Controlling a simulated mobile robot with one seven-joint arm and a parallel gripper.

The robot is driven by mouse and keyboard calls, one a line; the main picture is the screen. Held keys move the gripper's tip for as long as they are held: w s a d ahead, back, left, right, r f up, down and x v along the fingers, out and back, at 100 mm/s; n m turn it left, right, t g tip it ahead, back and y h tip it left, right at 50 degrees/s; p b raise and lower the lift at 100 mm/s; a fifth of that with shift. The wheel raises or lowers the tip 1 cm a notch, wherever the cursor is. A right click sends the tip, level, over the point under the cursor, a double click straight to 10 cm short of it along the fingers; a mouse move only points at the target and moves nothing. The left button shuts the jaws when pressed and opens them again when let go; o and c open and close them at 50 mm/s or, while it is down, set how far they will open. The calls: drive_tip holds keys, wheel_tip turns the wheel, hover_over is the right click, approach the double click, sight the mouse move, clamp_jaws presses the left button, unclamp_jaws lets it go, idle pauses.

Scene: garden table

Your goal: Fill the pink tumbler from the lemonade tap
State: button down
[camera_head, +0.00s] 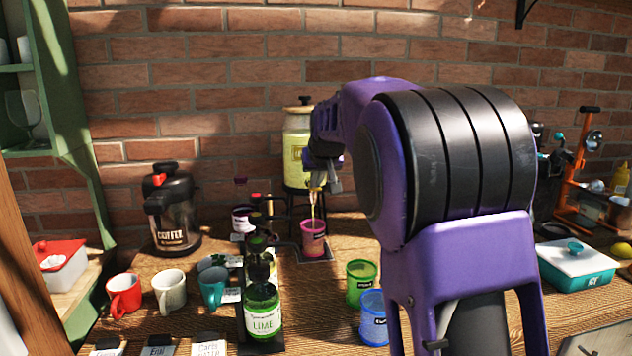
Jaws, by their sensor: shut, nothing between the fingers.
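The lemonade dispenser (297,160) is a yellow-filled jar with a wooden lid, raised on a dark stand against the brick wall. A thin yellow stream (313,208) runs down from its tap. The pink tumbler (313,238) stands upright under the tap, and the stream falls into its mouth. How full it is inside cannot be seen. My gripper (327,183) is shut and empty at the tap, above the tumbler. My purple arm hides part of the dispenser's right side, and the tap itself is mostly covered by the gripper.
A green tumbler (361,281) and a blue tumbler (373,318) stand in front, near my arm. A lime bottle (263,310) and other bottles stand left of the pink tumbler. Mugs (169,290) and a coffee pot (172,210) are further left. A teal box (577,264) sits right.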

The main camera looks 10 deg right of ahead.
drive_tip(key=shift+r, duration=0.3)
drive_tip(key=w+r+p+v, duration=0.1)
drive_tip(key=p+v, duration=0.2)
drive_tip(key=v, duration=1)
drive_tip(key=shift+w+r, duration=0.2)
